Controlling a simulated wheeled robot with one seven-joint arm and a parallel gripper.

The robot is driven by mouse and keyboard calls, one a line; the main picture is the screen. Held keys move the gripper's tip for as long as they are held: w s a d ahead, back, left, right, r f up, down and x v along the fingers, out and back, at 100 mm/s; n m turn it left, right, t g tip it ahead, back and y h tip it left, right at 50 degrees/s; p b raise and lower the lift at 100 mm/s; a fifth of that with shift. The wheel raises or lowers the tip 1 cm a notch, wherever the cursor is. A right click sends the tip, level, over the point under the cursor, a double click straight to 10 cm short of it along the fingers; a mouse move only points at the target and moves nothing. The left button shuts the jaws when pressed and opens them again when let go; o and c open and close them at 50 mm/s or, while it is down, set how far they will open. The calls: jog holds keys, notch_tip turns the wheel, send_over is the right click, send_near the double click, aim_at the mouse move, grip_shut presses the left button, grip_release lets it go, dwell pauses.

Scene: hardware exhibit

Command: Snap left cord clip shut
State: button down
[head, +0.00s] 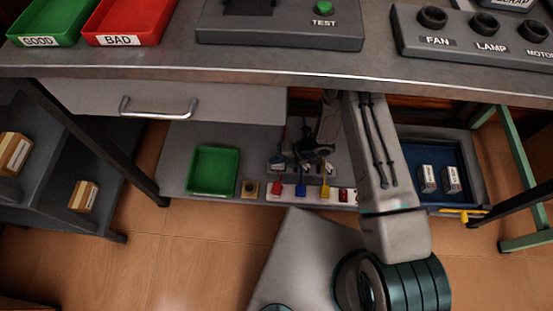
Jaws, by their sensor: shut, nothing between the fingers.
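My arm reaches under the workbench, and my dark gripper (308,160) is low over the shelf, just behind a white power strip (313,192). The gripper is shut and empty, though its fingertips are small and dark here. Red (277,186), blue (301,188) and yellow (325,187) plugs sit along the strip. Small pale pieces (277,163) stand behind the red plug, left of the gripper; they may be the left cord clip, but I cannot tell its state. The gripper and shadow partly hide the area behind the strip.
A green tray (213,171) and a small box with a dark knob (249,188) are on the shelf at left. A blue tray (439,190) with two small boxes is at right.

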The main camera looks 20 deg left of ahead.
jog(key=shift+r+p, duration=0.3)
jog(key=shift+r, duration=0.45)
jog(key=shift+f, duration=0.1)
